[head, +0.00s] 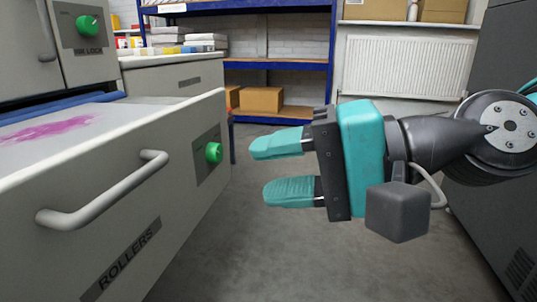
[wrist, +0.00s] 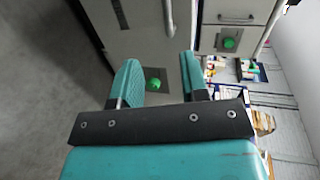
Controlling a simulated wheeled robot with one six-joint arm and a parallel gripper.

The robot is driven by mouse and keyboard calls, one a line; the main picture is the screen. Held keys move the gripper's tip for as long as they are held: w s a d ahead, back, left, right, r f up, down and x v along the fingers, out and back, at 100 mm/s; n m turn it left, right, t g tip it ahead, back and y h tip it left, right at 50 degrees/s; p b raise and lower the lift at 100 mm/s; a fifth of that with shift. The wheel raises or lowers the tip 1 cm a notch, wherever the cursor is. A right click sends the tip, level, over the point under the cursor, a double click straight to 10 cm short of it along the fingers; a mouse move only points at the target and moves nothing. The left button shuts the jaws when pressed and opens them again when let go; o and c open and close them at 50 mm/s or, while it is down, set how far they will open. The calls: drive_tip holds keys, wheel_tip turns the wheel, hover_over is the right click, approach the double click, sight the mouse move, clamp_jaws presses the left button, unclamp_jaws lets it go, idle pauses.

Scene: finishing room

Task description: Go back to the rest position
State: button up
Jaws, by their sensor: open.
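My gripper (head: 276,169) has teal fingers held apart with nothing between them. It points left in the head view, over the open floor. It is to the right of the drawer labelled ROLLERS (head: 85,228), apart from it. That drawer is pulled out and has a grey bar handle (head: 105,192) and a green knob (head: 213,152). In the wrist view the two fingers (wrist: 160,80) are spread, and a green knob (wrist: 155,84) on a grey front shows beyond them.
A blue shelving unit (head: 278,63) with cardboard boxes (head: 261,99) stands at the back. A white radiator (head: 408,66) is on the wall. A dark cabinet (head: 500,200) is at right. Grey floor (head: 255,260) is clear between drawer and cabinet. Pink smears (head: 45,131) mark the drawer's white contents.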

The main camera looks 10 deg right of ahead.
drive_tip(key=s+d+r+n+g+h+p, duration=0.3)
drive_tip(key=s+d+n+g+h+p, duration=0.2)
drive_tip(key=d+n+h+p, duration=0.8)
wheel_tip(320, 180, up, 35)
drive_tip(key=a+m+y+p, duration=0.2)
drive_tip(key=p, duration=3.5)
drive_tip(key=shift+a+m+y, duration=0.3)
drive_tip(key=shift+m+y, duration=0.1)
